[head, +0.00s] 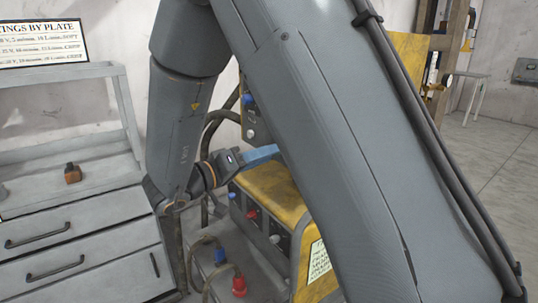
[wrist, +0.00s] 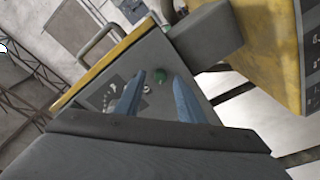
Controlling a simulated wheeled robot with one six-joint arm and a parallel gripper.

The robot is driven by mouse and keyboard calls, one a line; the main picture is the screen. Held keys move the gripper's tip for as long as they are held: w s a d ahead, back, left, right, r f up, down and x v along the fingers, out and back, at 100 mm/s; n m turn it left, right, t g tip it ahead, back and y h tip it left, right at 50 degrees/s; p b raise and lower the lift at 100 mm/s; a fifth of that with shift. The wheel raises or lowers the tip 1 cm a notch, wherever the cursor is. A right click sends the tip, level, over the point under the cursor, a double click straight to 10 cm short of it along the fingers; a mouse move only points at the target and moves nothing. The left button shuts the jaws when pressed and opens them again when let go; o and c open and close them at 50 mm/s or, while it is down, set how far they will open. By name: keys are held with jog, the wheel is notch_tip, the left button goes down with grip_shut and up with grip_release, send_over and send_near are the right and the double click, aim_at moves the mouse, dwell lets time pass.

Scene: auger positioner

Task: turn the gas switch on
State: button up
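My gripper (head: 275,150) has blue fingers and reaches over a yellow machine (head: 272,186) in the head view. In the wrist view my gripper (wrist: 159,77) is open, with a gap between its fingers and nothing held. Beyond the fingers is a grey panel (wrist: 92,122) with a yellow edge. I cannot tell which part is the gas switch. A grey upright panel with a blue knob (head: 248,99) and a pale knob (head: 250,133) stands behind my gripper in the head view.
The machine's front has a red knob (head: 252,215) and a pale knob (head: 275,239). A red plug (head: 239,285) and a blue plug (head: 221,255) with hoses sit low in front. A grey drawer bench (head: 75,230) stands left. My arm hides the middle of the head view.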

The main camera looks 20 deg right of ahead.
jog(key=shift+x, duration=0.9)
